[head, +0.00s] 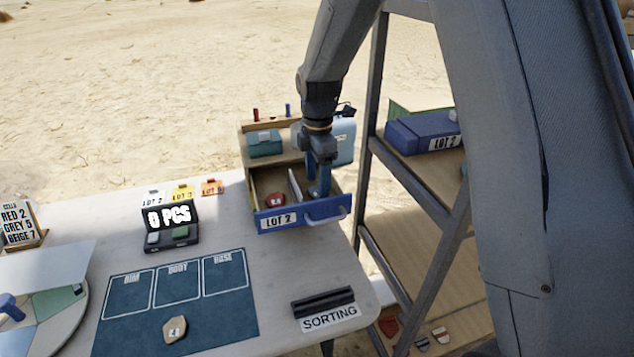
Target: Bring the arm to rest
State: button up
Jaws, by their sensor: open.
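My arm reaches down from the top of the picture. My gripper (319,184) has blue fingers and is open, pointing down over the right part of an open drawer (282,219). The drawer has a blue front labelled LOT 2 and a light handle. Its divider runs front to back. A red piece (275,199) lies in the left compartment, apart from the gripper. The fingertips are low near the right compartment, and I cannot tell whether they touch anything there.
The wooden cabinet holds a teal box (264,143) on top. A metal-framed shelf (375,150) stands close on the right.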

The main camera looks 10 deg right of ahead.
notch_tip(320, 180, up, 6)
jog(key=shift+r+b, duration=0.1)
jog(key=shift+b, duration=0.55)
jog(key=s+d+f+m, duration=0.2)
jog(key=s+d+m, duration=0.4)
jog(key=s+m, duration=0.4)
jog(key=s+d+f+m, duration=0.3)
jog(key=s+d+m, duration=0.3)
jog(key=s+m, duration=0.4)
jog(key=s, duration=0.3)
jog(key=shift+m+t, duration=0.4)
